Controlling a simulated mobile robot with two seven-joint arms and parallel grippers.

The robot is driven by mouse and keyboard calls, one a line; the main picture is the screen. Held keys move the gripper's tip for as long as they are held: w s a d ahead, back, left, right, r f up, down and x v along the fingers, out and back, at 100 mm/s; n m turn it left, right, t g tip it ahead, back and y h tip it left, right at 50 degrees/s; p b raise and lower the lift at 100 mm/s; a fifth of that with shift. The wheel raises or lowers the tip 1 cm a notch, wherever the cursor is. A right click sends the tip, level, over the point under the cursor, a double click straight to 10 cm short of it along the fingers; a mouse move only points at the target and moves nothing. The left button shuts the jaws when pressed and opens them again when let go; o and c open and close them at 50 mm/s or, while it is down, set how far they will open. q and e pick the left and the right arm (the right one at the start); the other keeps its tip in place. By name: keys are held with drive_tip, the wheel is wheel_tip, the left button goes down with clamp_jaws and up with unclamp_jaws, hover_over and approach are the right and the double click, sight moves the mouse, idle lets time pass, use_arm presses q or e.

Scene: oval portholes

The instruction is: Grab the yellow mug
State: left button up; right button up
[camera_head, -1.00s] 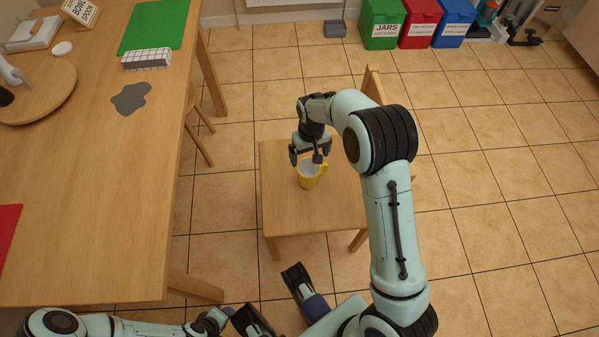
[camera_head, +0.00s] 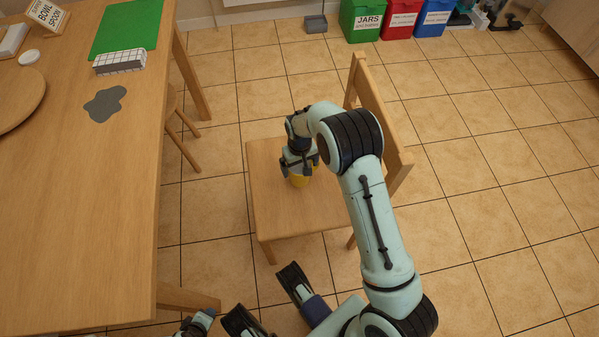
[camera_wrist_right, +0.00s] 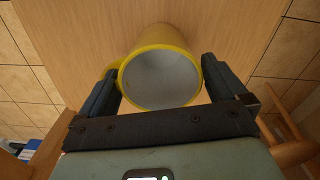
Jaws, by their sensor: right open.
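The yellow mug (camera_head: 300,181) stands on the seat of a wooden chair (camera_head: 262,215), mostly hidden under my right gripper (camera_head: 299,168) in the head view. In the right wrist view the mug (camera_wrist_right: 162,75) has a pale grey inside, and its open mouth faces the camera. Its handle (camera_wrist_right: 113,70) is on the left, by the left finger. My right gripper (camera_wrist_right: 165,90) is open, with one finger on each side of the mug. I cannot tell whether either finger touches it. A small part of my left arm's end shows at the bottom edge, its jaws unclear.
The chair's backrest (camera_head: 379,110) rises to the right of my right gripper. A large wooden table (camera_head: 95,200) fills the left, with a green mat (camera_head: 125,30) on it. Red (camera_head: 400,18), green and blue bins stand at the back. Tiled floor is clear on the right.

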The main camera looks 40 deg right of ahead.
drive_tip(key=shift+f, duration=0.9)
drive_tip(key=shift+r, duration=0.1)
drive_tip(key=shift+c, duration=0.3)
drive_tip(key=c, duration=0.9)
drive_tip(key=shift+r, duration=0.1)
drive_tip(key=shift+c, duration=0.2)
